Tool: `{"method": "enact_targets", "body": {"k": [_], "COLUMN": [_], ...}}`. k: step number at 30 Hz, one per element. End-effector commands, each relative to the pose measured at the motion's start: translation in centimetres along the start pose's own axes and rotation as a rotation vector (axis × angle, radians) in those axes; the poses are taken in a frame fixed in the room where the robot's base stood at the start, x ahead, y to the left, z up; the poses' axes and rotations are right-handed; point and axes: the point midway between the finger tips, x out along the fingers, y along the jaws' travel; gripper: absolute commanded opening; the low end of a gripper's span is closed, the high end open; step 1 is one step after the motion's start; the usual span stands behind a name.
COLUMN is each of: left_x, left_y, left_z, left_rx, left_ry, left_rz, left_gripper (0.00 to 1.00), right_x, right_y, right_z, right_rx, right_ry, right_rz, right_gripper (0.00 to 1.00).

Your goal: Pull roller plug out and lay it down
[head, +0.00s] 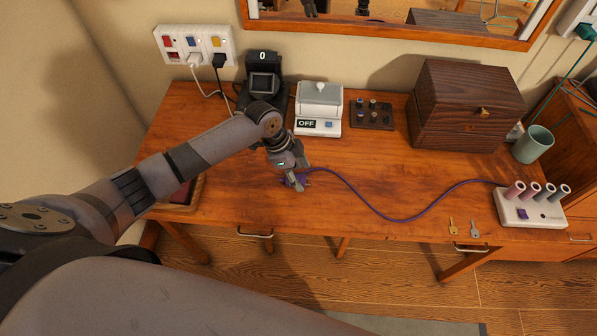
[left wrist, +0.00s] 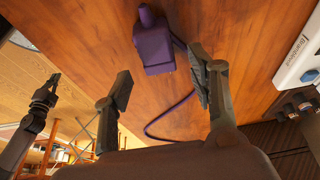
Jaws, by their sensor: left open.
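The purple roller plug (left wrist: 153,42) lies on the wooden tabletop in the left wrist view, with its purple cable running away from it. In the head view the plug (head: 289,182) is mostly hidden by my left gripper (head: 297,184). My left gripper also shows in the left wrist view (left wrist: 163,85), its two fingers apart and nothing between them. The plug is beyond the fingertips. The cable leads right to the white roller base (head: 530,212), which holds several rollers. A grey arm end, probably my right gripper (left wrist: 45,92), shows at the left of the wrist view; its jaws are unclear.
A wall power strip (head: 195,44) holds a white and a black plug. A black device (head: 263,82), a white box marked OFF (head: 318,110), a dark wooden box (head: 467,107) and a green cup (head: 533,145) line the back. Two keys lie near the front edge.

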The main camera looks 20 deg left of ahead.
Motion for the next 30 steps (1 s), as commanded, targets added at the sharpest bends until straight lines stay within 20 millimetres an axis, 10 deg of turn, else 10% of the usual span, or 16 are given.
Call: {"method": "enact_targets", "body": {"k": [21,30], "left_x": [-10.8,-12.1], "left_y": [-0.1,0.0], "left_z": [0.0,0.0], "left_rx": [0.000,0.000], "left_ry": [0.000,0.000], "left_rz": [-0.002,0.000], "left_gripper": [0.53,0.53], "right_x": [0.0,0.0], "right_y": [0.2,0.2], "right_z": [0.0,0.0], "right_rx": [-0.001,-0.001], "right_ry": [0.000,0.000], "right_rz": [0.002,0.002], "right_gripper": [0.00,0.00]}}
